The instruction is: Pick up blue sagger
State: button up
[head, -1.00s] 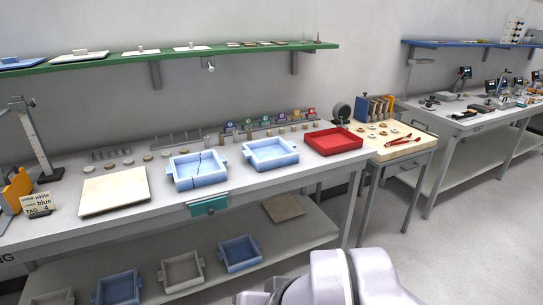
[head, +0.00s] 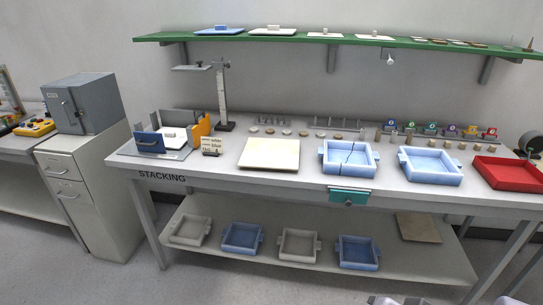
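Two light blue saggers are on the bench top in the head view. One blue sagger (head: 333,168) has a dark crack across its floor. The other blue sagger (head: 413,176), to its right, shows no crack that I can see. On the lower shelf are two more blue saggers, a left one (head: 242,249) and a right one (head: 357,264). Two grey-white saggers (head: 188,241) (head: 298,256) stand among them. A small tag sign (head: 211,145) on the bench mentions white and blue. Only slivers of my arm show at the bottom right edge; my gripper is not visible.
The stacking bench (head: 225,173) carries a cream board (head: 270,153), a red tray (head: 508,172) and a fixture with blue and orange plates (head: 150,142). A teal drawer (head: 349,197) hangs under its front edge. A grey cabinet (head: 90,200) stands left. The floor in front is clear.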

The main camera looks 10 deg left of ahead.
aim_at(423, 165)
jog(key=i+l, duration=0.2)
jog(key=i, duration=0.8)
jog(key=i+l+z, duration=0.15)
jog(key=i, duration=0.9)
